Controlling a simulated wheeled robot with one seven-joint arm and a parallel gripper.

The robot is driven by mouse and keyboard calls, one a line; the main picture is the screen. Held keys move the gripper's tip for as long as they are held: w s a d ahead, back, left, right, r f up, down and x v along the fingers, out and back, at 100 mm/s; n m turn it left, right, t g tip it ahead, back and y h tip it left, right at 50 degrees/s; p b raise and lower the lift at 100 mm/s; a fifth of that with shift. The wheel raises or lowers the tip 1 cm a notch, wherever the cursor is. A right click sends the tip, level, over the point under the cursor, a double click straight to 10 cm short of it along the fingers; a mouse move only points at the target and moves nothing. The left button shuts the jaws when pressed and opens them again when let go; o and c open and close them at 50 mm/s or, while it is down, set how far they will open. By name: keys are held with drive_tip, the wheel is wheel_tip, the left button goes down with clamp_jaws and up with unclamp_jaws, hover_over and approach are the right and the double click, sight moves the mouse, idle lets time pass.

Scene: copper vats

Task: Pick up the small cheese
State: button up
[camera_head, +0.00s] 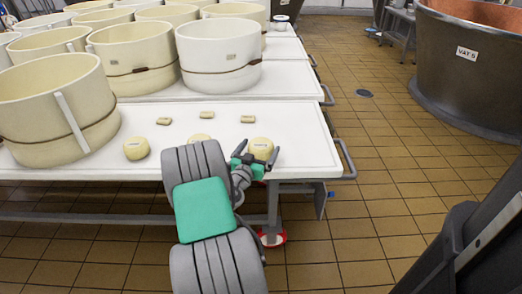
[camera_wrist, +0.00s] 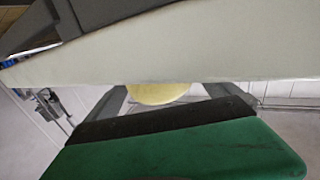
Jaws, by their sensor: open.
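A small round pale-yellow cheese (camera_head: 261,147) with a label on top sits near the front right of the white table (camera_head: 300,145). My gripper (camera_head: 257,153) is open at the table's front edge, its fingers on either side of this cheese in the picture. In the wrist view, part of a yellow cheese (camera_wrist: 155,93) shows between the spread fingers of my gripper (camera_wrist: 164,92). I cannot tell whether a finger touches it. Another round cheese (camera_head: 136,148) sits to the left, and a third (camera_head: 199,137) is partly hidden behind my arm.
Large cream tubs (camera_head: 55,105) crowd the left and back. A metal rail (camera_head: 345,160) edges the table's right end. Tiled floor (camera_head: 385,150) is open to the right.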

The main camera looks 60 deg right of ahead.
sight(259, 146)
drive_tip(key=c, duration=1.7)
drive_tip(key=shift+r, duration=0.1)
drive_tip(key=shift+c, duration=0.2)
drive_tip(key=r, duration=0.1)
drive_tip(key=r+p, duration=0.1)
drive_tip(key=r, duration=0.1)
drive_tip(key=r+p, duration=0.1)
drive_tip(key=shift+a+r, duration=0.15)
drive_tip(key=shift+a, duration=0.1)
drive_tip(key=s+a+r+p, duration=0.3)
drive_tip(key=a+r, duration=0.5)
drive_tip(key=a, duration=0.5)
drive_tip(key=shift+s+r+p, duration=0.25)
drive_tip(key=shift+r+p, duration=0.05)
drive_tip(key=shift+a, duration=0.1)
